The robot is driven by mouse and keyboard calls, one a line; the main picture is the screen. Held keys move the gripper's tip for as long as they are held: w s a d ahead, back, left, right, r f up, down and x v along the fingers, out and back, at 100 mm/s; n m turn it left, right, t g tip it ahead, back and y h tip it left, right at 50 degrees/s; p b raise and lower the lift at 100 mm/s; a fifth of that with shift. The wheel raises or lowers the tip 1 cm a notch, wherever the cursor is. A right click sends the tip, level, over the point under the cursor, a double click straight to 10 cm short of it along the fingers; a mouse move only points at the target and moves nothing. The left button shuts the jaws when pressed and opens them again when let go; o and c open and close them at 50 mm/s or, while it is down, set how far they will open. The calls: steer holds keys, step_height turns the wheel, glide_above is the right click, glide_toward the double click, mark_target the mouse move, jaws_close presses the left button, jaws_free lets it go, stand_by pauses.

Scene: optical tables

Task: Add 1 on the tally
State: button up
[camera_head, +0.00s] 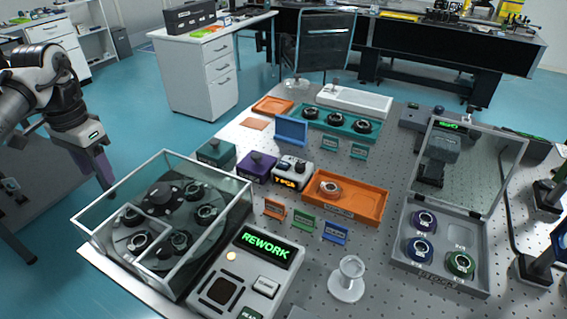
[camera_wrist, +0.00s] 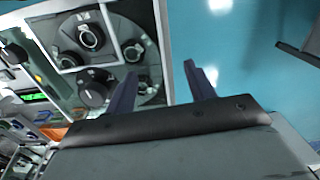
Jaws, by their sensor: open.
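I cannot tell for sure which device is the tally. A small light-grey box (camera_head: 292,171) with dark knobs and an amber readout stands mid-table in the head view; the readout is too small to read surely. Beside it are a purple box (camera_head: 257,168) with a dark knob and a dark green box (camera_head: 215,153) with a knob on top. My gripper (camera_head: 106,180) hangs at the left, off the table and apart from all of these. In the wrist view my gripper (camera_wrist: 158,70) has its two fingers spread, with nothing between them.
A glass-walled case (camera_head: 165,215) with a carousel of ringed parts stands at the near left table edge. A console (camera_head: 245,278) reading REWORK is beside it. An orange tray (camera_head: 345,197), small signs, a white spool-shaped stand (camera_head: 347,279) and an open-lidded stock box (camera_head: 437,245) lie rightward.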

jaws_close()
stand_by(1.4)
